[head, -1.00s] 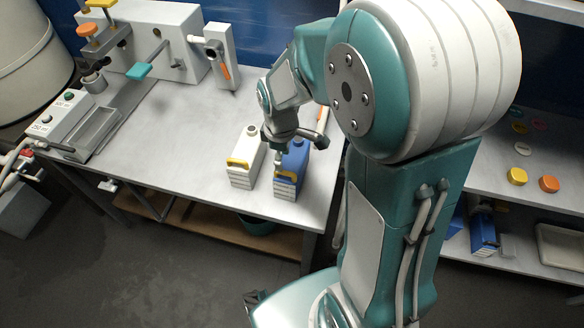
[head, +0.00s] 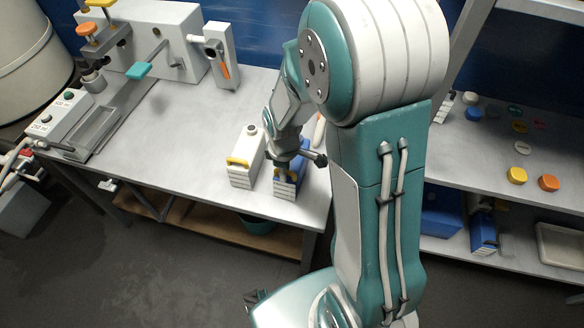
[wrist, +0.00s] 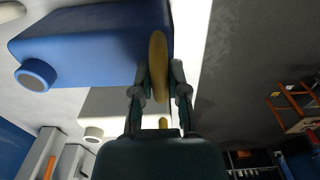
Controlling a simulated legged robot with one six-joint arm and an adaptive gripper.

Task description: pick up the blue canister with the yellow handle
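The blue canister (head: 284,185) stands near the front right corner of the workbench, partly hidden by my gripper. In the wrist view the blue canister (wrist: 90,48) fills the upper left, with its round blue cap (wrist: 35,75). Its yellow handle (wrist: 157,60) lies between the two fingers of my gripper (wrist: 160,82). The fingers are apart, one on each side of the handle, with a small gap showing on the right. In the head view my gripper (head: 285,170) points down at the canister.
A white canister (head: 245,172) with a yellow handle stands close to the left of the blue one. The workbench (head: 190,150) holds a press-like machine (head: 155,40) at the back left. A shelf (head: 480,150) with caps stands on the right.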

